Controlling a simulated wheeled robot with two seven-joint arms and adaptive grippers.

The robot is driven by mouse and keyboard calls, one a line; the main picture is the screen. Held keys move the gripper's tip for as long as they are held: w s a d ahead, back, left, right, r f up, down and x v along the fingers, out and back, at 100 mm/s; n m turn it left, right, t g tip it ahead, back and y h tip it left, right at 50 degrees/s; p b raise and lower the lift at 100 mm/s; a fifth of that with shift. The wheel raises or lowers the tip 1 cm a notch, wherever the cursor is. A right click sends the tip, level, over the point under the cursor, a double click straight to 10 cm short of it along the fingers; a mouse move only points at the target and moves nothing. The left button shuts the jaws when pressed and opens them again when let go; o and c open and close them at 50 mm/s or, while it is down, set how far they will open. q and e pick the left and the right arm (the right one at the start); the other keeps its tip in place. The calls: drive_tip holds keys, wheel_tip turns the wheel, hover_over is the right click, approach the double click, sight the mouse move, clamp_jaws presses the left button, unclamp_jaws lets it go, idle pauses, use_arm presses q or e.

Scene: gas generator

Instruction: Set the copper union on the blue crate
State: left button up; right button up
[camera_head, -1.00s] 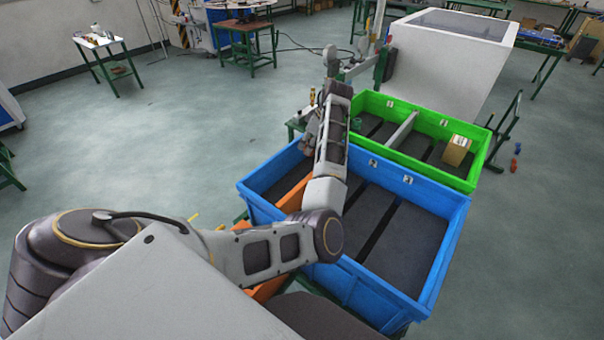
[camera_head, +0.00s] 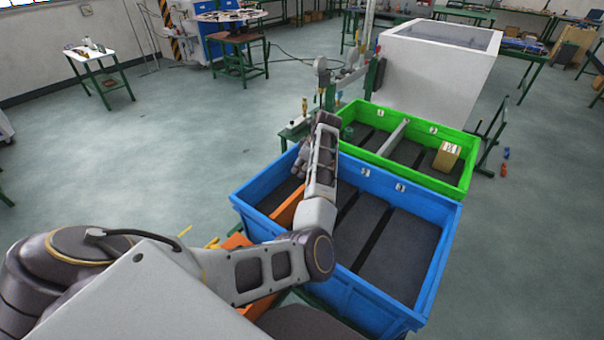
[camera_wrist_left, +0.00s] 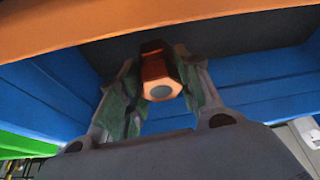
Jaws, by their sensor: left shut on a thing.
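My left gripper (camera_wrist_left: 160,90) is shut on the copper union (camera_wrist_left: 157,68), whose hexagonal end with a round grey centre faces the wrist camera. The blue crate (camera_head: 393,308) stands in front of me in the head view, with a dark floor and an orange divider. My left arm reaches across its left part, and my left gripper (camera_head: 299,163) hangs by its far left side. In the wrist view, blue crate walls show on both sides of the union and dark floor behind it. I cannot tell whether the union touches the floor. My right gripper is not in view.
The orange divider (camera_wrist_left: 120,22) crosses close to the gripper in the wrist view. A green crate (camera_head: 425,181) with a cardboard box (camera_head: 446,156) adjoins behind the blue one. The middle and right of the blue crate are empty. A white cabinet (camera_head: 435,75) stands behind.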

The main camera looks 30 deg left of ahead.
use_arm(q)
drive_tip(key=shift+f, duration=1.55)
drive_tip(key=o, duration=1.2)
drive_tip(key=shift+f, duration=0.1)
drive_tip(key=shift+r, duration=0.2)
